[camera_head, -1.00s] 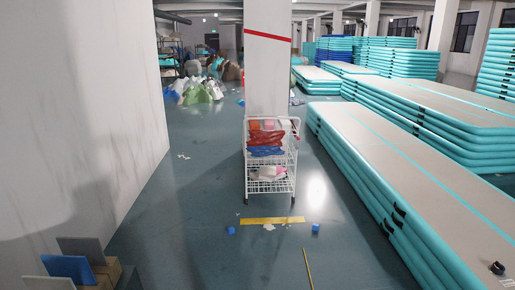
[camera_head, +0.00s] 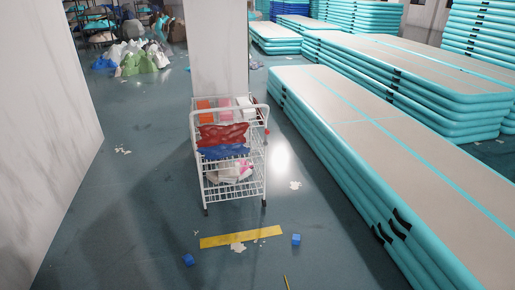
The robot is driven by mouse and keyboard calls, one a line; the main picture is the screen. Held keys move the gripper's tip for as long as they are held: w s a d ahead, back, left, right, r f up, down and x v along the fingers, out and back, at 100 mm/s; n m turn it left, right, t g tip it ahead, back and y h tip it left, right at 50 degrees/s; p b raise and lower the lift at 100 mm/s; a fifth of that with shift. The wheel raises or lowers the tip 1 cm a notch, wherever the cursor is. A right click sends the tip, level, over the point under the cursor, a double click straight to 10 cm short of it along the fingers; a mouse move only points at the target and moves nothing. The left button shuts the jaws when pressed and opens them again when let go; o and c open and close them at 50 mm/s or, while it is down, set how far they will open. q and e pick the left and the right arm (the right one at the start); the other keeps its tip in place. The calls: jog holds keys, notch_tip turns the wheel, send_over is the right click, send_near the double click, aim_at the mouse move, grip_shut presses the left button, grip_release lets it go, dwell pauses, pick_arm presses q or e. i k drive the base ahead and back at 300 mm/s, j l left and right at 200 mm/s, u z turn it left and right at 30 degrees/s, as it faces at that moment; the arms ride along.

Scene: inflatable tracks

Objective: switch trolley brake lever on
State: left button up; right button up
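A white wire trolley (camera_head: 207,181) stands upright on the floor ahead of me, just left of the middle of the view, in front of a pale pillar. Its upper basket holds red and blue bags (camera_head: 223,136) and several boxes. Its lower shelf holds white and pink items (camera_head: 232,172). A small red part (camera_head: 267,132) shows at its right side near the top; I cannot tell whether it is the brake lever. The wheels are small and dark, and no lever can be made out near them. Neither of my grippers is in view.
A yellow strip (camera_head: 240,237) and two small blue blocks (camera_head: 296,239) lie on the floor before the trolley. Stacked teal inflatable tracks (camera_head: 335,165) line the right. A pale wall (camera_head: 45,120) stands at the left. Floor between is mostly clear, with paper scraps.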

aim_at(266, 132)
jog(key=i+z, duration=0.1)
jog(key=i, duration=0.6)
jog(key=i+l+z, duration=0.15)
jog(key=i+l, duration=0.15)
jog(key=i+l+z, duration=0.1)
jog(key=i, duration=0.45)
jog(key=i+l+z, duration=0.15)
jog(key=i+l, duration=0.15)
jog(key=i, duration=0.15)
jog(key=i+l+z, duration=0.15)
jog(key=i, duration=0.25)
